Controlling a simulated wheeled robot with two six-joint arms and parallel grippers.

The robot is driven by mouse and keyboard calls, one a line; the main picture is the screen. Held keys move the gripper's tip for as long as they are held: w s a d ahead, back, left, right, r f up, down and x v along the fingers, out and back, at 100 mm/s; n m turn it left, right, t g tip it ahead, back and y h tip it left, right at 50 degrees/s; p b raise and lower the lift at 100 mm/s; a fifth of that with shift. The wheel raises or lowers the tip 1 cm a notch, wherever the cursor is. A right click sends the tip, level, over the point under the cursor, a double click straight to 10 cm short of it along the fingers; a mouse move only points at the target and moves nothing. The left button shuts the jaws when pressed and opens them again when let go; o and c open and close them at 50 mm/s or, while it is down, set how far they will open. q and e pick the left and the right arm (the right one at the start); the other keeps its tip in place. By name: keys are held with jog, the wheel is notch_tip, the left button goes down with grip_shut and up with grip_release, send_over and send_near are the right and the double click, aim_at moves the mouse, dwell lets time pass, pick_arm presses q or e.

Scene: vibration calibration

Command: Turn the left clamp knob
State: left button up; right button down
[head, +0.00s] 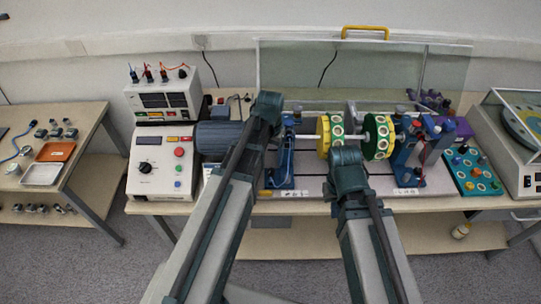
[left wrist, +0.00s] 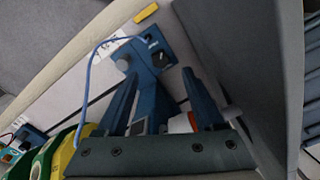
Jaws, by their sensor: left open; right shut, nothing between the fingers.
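The left blue bearing stand (head: 283,168) is on the rig's base plate, partly hidden by my left arm in the head view. In the left wrist view, the blue stand (left wrist: 146,66) lies beyond my fingers, with a dark knob (left wrist: 160,59) on its face. My left gripper (left wrist: 160,88) is open, its two fingers apart on either side of the line to the stand; nothing is clearly held and the knob looks apart from the fingers. In the head view its fingers are hard to make out. My right gripper (head: 346,156) is shut and empty, low before the discs.
A yellow disc (head: 324,137) and a green disc (head: 371,140) sit on the shaft, right of the left stand. A right blue stand (head: 404,160) and a clear screen (head: 360,75) bound the rig.

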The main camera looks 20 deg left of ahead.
notch_tip(320, 180, up, 6)
jog(key=p, duration=0.5)
jog(key=shift+r, duration=0.25)
jog(key=shift+f, duration=0.1)
